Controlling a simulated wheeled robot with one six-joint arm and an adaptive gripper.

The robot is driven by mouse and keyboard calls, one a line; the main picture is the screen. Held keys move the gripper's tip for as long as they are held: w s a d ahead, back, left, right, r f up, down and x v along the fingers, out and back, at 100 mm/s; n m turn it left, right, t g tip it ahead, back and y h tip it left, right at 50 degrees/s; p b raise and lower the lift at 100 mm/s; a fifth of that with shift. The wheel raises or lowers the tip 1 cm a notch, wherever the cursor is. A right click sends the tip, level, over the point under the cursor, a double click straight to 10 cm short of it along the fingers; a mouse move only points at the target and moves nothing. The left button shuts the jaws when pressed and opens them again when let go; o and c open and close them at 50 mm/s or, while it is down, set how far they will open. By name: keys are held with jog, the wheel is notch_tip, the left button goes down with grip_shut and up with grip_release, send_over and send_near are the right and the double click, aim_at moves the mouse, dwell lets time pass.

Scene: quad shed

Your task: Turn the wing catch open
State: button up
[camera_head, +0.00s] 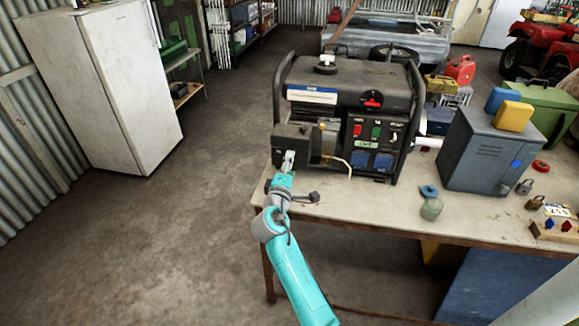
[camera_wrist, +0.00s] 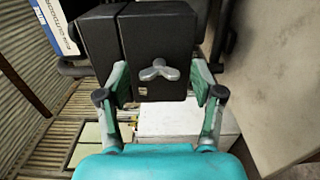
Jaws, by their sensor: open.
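The wing catch (camera_wrist: 159,70) is a small grey three-lobed knob on the face of a black box (camera_wrist: 158,36). In the wrist view it sits a little above and between the fingertips of my gripper (camera_wrist: 160,84). My gripper is open, with one finger on each side of the box's lower part. I cannot tell whether the fingers touch the box. In the head view the black box (camera_head: 291,139) is at the left end of the generator (camera_head: 345,110), with my gripper (camera_head: 288,160) in front of it. The catch is hidden there.
The generator stands on a workbench (camera_head: 470,215). A blue-grey metal cabinet (camera_head: 484,150), a small bottle (camera_head: 431,205) and padlocks (camera_head: 525,187) are to the right. A white fridge (camera_head: 105,85) stands at left. The floor between is clear.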

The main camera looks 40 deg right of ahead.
jog(key=v, duration=1.2)
dwell(0.3)
jog(key=s+a+f+t+y, duration=0.1)
jog(key=s+a+f+y, duration=0.4)
jog(key=s+f, duration=0.35)
jog(key=s+a+f+t+y, duration=0.2)
jog(key=s+a+f+y, duration=0.35)
jog(key=s+f, duration=0.35)
jog(key=s+a+r+m+y, duration=0.1)
jog(key=s+a+r+m, duration=0.1)
jog(key=s, duration=0.6)
jog(key=s+a+r+m+y, duration=0.1)
jog(key=s+a+r+m, duration=0.1)
jog(key=s+r, duration=0.3)
jog(key=s+a+r+m+y, duration=0.1)
jog(key=s+a+r+m, duration=0.1)
jog(key=s, duration=1)
jog(key=shift+a+r+m+t+y, duration=0.15)
jog(key=shift+r+m+t+y, duration=0.25)
jog(key=shift+r+m, duration=0.55)
